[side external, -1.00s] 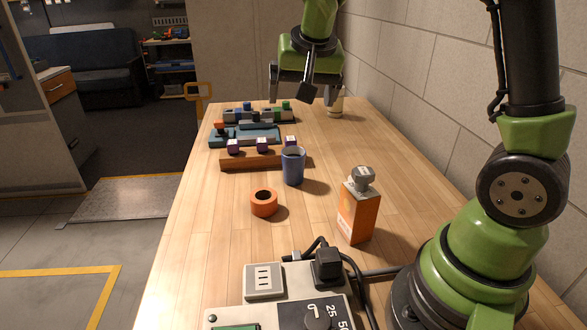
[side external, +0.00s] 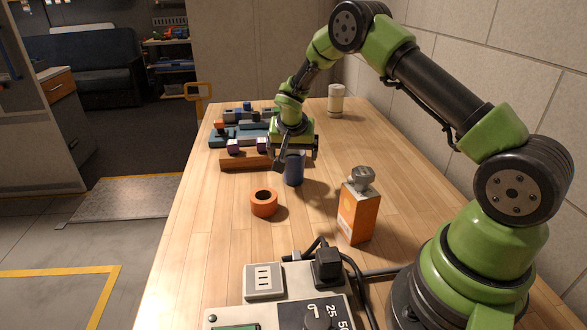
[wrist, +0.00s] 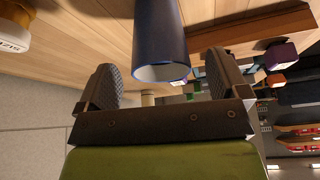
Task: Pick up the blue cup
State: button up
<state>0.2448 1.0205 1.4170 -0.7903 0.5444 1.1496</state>
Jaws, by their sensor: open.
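The blue cup (side external: 294,170) stands upright on the wooden table, in front of the wooden block with purple pieces. My gripper (side external: 293,160) is at the cup's upper part in the side view and partly covers its rim. In the wrist view, the blue cup (wrist: 160,40) lies between the two fingers of my open gripper (wrist: 160,82), with its pale inside and blue rim showing. A gap shows between the cup and each finger in that view. The fingers do not appear to touch the cup.
An orange ring (side external: 264,203) lies in front of the cup. An orange box with a grey top (side external: 358,210) stands to the right. A cream container (side external: 335,101) is at the back. A wooden block (side external: 237,160) sits behind the cup. A control panel (side external: 285,290) is at the near end.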

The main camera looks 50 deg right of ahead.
jog(key=shift+x, duration=1.85)
jog(key=c, duration=1)
jog(key=shift+o, duration=0.2)
